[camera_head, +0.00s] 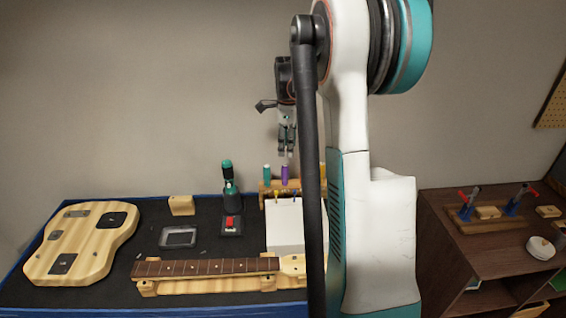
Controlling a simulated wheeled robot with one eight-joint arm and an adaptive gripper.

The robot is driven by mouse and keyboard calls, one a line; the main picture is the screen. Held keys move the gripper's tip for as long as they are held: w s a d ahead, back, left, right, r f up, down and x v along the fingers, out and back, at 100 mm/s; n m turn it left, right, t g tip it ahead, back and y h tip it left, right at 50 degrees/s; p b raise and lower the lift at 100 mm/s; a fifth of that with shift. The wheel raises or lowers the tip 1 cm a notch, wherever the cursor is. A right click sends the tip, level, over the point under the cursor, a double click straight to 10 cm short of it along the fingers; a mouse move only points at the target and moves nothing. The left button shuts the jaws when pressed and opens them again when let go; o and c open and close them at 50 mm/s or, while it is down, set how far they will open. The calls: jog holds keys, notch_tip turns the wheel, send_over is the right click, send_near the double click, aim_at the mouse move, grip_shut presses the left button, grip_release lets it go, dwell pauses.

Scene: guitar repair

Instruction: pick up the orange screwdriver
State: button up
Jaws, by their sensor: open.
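I cannot make out an orange screwdriver; my own arm hides part of the bench's right side. A wooden rack (266,187) at the back of the bench holds upright tools with a teal handle (267,171) and a purple handle (285,172). My gripper (289,151) points down above the rack, close over the purple handle in the picture. It is open, and I see nothing held in it. The rack's right part is hidden behind my arm.
A guitar body (82,236) lies left on the dark bench (130,297), a guitar neck (205,267) in front. A green power tool (230,185), a grey tray (179,237) and a white box (284,225) stand between. A brown cabinet (475,248) is at right.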

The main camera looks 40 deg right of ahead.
jog(key=d+m, duration=0.1)
jog(key=d, duration=0.1)
jog(key=s+d+m, duration=0.1)
jog(key=d, duration=0.1)
jog(key=d+f+m+p, duration=0.1)
jog(key=d, duration=0.2)
jog(key=shift+s+f, duration=0.1)
jog(key=shift+s, duration=0.2)
jog(key=b, duration=0.1)
send_over(303, 174)
jog(key=d, duration=0.2)
jog(key=shift+m, duration=0.3)
jog(key=f, duration=0.5)
jog(key=w+f, duration=0.1)
jog(key=f, duration=0.1)
jog(key=shift+a+f, duration=0.2)
jog(key=shift+f, duration=0.2)
jog(key=shift+s+a+f+b, duration=0.1)
jog(key=shift+f+b, duration=0.1)
jog(key=shift+f, duration=0.85)
jog(key=shift+w+a+f+b, duration=0.1)
jog(key=shift+f+b, duration=0.1)
jog(key=shift+f, duration=0.8)
jog(key=shift+s+a+f+b, duration=0.1)
jog(key=shift+f+b, duration=0.1)
jog(key=shift+f, duration=0.85)
grip_shut()
